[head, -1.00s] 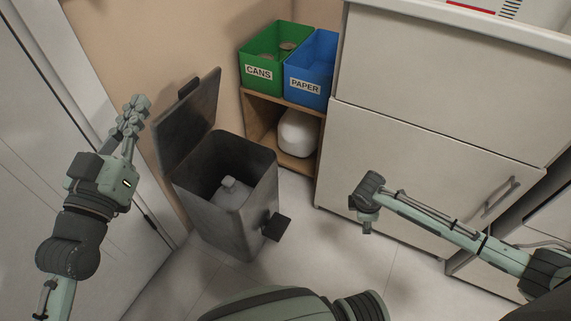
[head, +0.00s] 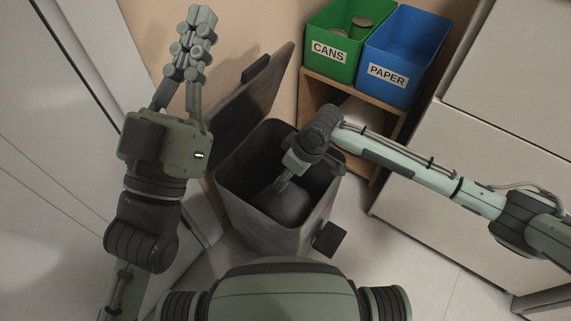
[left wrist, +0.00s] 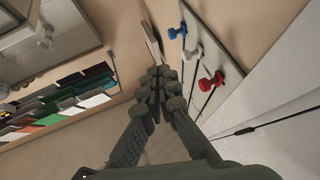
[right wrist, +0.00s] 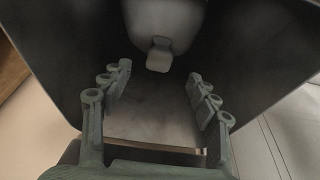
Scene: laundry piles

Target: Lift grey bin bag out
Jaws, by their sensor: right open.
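The grey bin bag (head: 288,205) sits inside the dark grey bin (head: 250,215), whose lid (head: 245,105) is tipped open. In the right wrist view the bag (right wrist: 165,18) shows its pale tied top pointing at my right gripper. My right gripper (right wrist: 158,75) is open, its fingers spread inside the bin's mouth, with the bag's tied top just beyond and between the fingertips; I see no contact. In the head view the right gripper (head: 284,178) hides part of the bag. My left gripper (head: 197,28) is shut and empty, raised left of the lid.
A green CANS box (head: 345,45) and a blue PAPER box (head: 398,60) stand on a wooden shelf (head: 318,92) behind the bin. A white cabinet (head: 480,150) is at right, a pale door (head: 60,170) at left. Red, blue and white knobs show in the left wrist view.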

